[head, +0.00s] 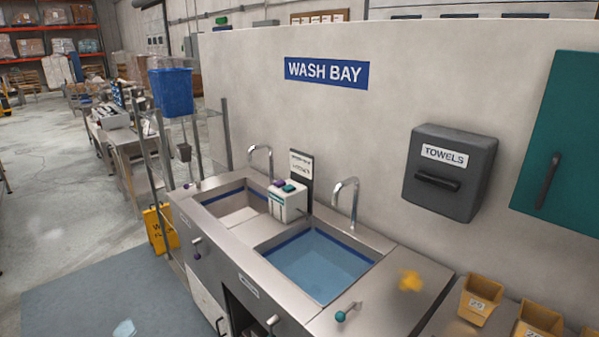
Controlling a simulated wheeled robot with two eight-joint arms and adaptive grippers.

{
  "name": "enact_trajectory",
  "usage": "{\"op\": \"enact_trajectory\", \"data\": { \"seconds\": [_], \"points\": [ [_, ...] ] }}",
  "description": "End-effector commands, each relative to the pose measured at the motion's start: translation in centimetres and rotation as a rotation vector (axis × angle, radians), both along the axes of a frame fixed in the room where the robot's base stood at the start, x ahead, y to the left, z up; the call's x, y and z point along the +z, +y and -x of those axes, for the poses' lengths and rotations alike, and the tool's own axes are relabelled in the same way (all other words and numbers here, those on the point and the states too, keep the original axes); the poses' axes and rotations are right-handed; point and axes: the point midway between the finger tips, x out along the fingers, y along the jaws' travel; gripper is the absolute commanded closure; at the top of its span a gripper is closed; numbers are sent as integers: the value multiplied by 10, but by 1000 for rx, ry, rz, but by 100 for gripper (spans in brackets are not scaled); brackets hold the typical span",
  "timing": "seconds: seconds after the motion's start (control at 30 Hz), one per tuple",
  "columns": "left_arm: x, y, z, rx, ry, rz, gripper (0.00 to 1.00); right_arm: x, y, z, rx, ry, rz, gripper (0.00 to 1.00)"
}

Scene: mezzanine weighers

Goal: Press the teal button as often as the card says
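A small white box (287,205) stands on the steel counter between the two sinks. On its top are a teal button (289,188) and a purple button (278,183) beside it. A dark upright panel with a white card (301,164) stands just behind the box. The card's print is too small to read. Neither of my grippers is in the head view.
Two taps (347,199) rise behind the sinks; the right sink (318,262) holds blue water. A teal-knobbed lever (343,313) and a yellow object (410,281) are on the counter's right. Yellow bins (480,298) stand right. A wet-floor sign (160,229) stands left.

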Motion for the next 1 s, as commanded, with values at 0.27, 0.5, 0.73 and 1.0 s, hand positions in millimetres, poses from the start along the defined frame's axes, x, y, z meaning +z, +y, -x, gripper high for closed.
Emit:
{"op": "enact_trajectory", "data": {
  "seconds": [0.27, 0.5, 0.73, 1.0],
  "points": [
    [0, 0, 0, 0, 0, 0, 51, 0, 0, 0, 0, 0, 0, 60],
    [0, 0, 0, 0, 0, 0, 51, 0, 0, 0, 0, 0, 0, 71],
    [0, 0, 0, 0, 0, 0, 51, 0, 0, 0, 0, 0, 0, 100],
    [0, 0, 0, 0, 0, 0, 51, 0, 0, 0, 0, 0, 0, 100]
  ]
}}
